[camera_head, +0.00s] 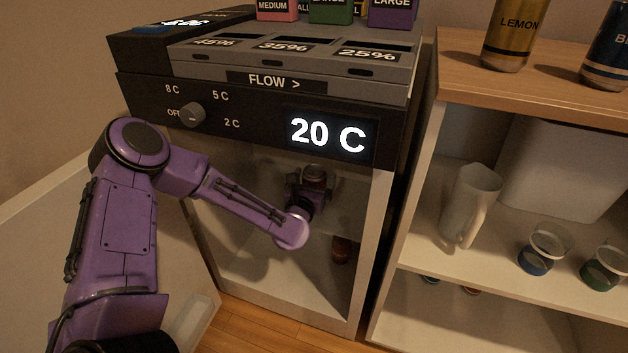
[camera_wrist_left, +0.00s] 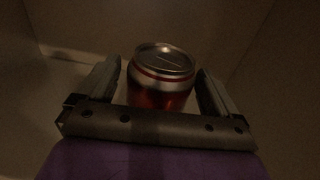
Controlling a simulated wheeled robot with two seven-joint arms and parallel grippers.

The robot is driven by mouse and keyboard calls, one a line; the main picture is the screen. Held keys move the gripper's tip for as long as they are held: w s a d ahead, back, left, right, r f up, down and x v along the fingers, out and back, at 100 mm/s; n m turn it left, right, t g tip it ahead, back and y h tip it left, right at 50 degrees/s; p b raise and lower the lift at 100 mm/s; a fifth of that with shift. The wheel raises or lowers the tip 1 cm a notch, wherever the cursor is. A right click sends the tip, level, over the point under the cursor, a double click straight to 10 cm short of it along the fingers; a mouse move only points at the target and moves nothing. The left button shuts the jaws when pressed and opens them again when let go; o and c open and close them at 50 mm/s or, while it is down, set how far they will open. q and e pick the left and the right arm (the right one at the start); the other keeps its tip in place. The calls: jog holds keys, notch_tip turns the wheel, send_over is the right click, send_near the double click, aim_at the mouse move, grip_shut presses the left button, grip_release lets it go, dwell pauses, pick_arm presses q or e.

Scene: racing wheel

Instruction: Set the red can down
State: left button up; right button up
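The red can (camera_wrist_left: 161,84), with a silver top, is upright between the fingers of my left gripper (camera_wrist_left: 160,84) in the left wrist view. The fingers stand either side of it, with narrow dark gaps showing, so the gripper looks open around the can. What lies under the can is hidden by the gripper and shadow. My right gripper is not in view.
A dark reddish object (camera_head: 342,249) stands lower in the cooler, near its right wall. The cooler's front panel (camera_head: 270,116) is close above my arm. On the right shelf unit are a pitcher (camera_head: 470,205), small jars (camera_head: 543,251) and a LEMON can (camera_head: 511,33).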

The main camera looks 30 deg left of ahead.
pick_arm(q)
jog(key=shift+r+p, duration=0.3)
jog(key=p+v, duration=0.1)
jog(key=v, duration=1.1)
jog(key=shift+f, duration=0.1)
dwell(0.4)
